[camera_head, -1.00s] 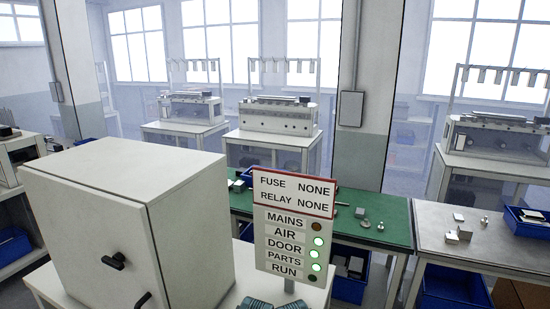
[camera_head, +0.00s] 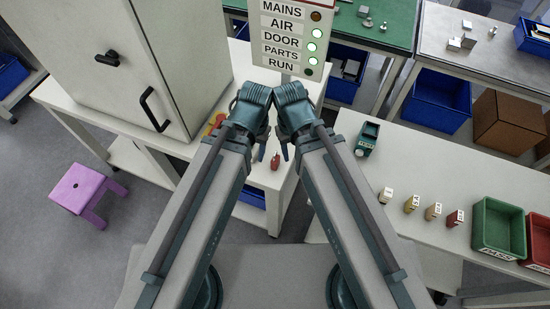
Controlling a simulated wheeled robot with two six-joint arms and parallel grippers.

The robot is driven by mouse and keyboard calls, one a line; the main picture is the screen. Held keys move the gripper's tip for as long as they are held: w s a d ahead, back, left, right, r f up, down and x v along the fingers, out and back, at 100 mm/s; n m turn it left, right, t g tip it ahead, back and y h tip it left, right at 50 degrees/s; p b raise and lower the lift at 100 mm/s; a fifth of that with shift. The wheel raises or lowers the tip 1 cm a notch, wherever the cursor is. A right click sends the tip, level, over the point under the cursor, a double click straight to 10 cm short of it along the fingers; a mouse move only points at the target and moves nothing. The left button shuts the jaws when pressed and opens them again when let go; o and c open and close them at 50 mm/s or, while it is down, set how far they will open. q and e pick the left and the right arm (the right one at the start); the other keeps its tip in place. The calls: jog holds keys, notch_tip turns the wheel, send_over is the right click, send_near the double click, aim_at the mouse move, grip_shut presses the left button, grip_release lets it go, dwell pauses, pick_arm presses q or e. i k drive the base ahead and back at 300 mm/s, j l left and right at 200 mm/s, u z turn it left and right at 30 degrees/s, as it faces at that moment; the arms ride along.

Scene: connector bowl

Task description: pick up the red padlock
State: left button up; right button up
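A small red object (camera_head: 275,163), which looks like the red padlock, lies on the white table between my two forearms. It is too small to make out a shackle clearly. My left gripper (camera_head: 257,152) is left of it and my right gripper (camera_head: 286,151) is to its upper right. Both grippers point away from the camera and are mostly hidden behind their own wrists, so their fingers cannot be read. Neither visibly holds the red object.
A white cabinet (camera_head: 95,70) with a black handle stands at left, a red and yellow part (camera_head: 215,124) beside it. A sign panel (camera_head: 291,40) stands behind the grippers. The right table carries several small blocks, a green bin (camera_head: 497,229) and a red bin (camera_head: 540,238). A purple stool (camera_head: 82,190) stands on the floor.

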aim_at(275, 160)
jog(key=k+l+u, duration=0.5)
jog(key=k, duration=0.3)
